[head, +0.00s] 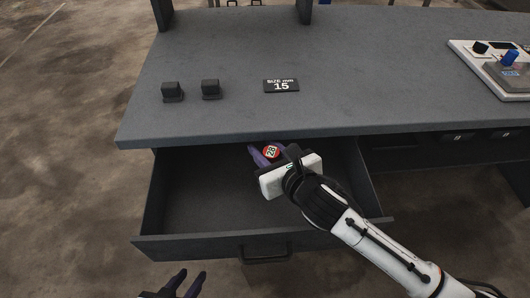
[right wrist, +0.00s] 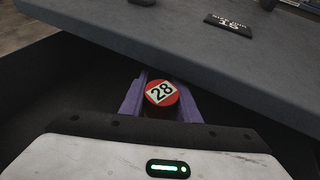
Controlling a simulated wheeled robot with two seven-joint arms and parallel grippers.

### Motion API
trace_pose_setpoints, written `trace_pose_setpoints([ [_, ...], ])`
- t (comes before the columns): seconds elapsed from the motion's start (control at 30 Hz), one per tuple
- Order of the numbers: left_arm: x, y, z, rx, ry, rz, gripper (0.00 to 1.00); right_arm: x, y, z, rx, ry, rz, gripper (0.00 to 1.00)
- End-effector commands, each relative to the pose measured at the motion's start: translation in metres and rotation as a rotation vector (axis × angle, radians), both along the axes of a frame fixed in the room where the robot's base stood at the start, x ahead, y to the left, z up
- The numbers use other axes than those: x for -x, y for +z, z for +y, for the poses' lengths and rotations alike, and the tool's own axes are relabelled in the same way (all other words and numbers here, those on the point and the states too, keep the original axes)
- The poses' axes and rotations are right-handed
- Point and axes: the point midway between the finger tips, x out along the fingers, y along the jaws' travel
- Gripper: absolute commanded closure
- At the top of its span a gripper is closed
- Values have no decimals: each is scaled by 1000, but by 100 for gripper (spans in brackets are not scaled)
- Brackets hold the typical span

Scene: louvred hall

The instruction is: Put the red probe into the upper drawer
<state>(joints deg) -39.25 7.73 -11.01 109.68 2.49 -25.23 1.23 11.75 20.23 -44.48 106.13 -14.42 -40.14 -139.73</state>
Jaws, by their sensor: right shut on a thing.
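The red probe (right wrist: 161,94) has a round red top with a white label reading 28. It also shows in the head view (head: 271,152). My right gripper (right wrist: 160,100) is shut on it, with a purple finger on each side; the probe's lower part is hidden. In the head view this gripper (head: 268,154) is over the back of the open upper drawer (head: 195,205), near the tabletop's front edge. I cannot tell whether the probe touches the drawer floor. My left gripper (head: 175,284) is at the bottom edge, its purple fingers apart and nothing between them.
The grey tabletop (head: 350,95) overhangs the drawer's back. On it are two black blocks (head: 172,91) (head: 210,88), a sign (head: 281,86) reading SIZE mm 15, and a white-edged panel (head: 490,70) with a blue-topped object (head: 510,58). The drawer's left and front floor is bare.

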Motion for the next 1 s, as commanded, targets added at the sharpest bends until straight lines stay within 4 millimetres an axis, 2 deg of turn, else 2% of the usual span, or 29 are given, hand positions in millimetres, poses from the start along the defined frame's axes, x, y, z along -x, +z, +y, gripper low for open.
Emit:
trace_pose_setpoints([
  [0.03, -2, -1, 0, 0, 0, -3, 69, 3, -11, -1, 0, -2, 9, 94],
  [0.07, -3, -1, 0, 0, 0, -5, 69, 3, -12, -1, 0, -1, 8, 94],
  [0.33, -3, 0, -1, 0, -1, -6, 69, 3, -12, -1, 2, 0, 5, 94],
  [0.83, 1, -4, -1, 0, -2, 3, 69, 3, -24, -1, 2, 1, 5, 94],
  [0.87, 1, -4, -1, 0, -2, 3, 69, 3, -25, -1, 2, 1, 6, 70],
  [0.97, 1, -3, -1, 0, -2, 3, 69, 3, -25, -1, 2, 1, 6, 53],
  [1.0, 1, -3, -1, 0, -2, 3, 69, 3, -25, -1, 2, 1, 6, 53],
])
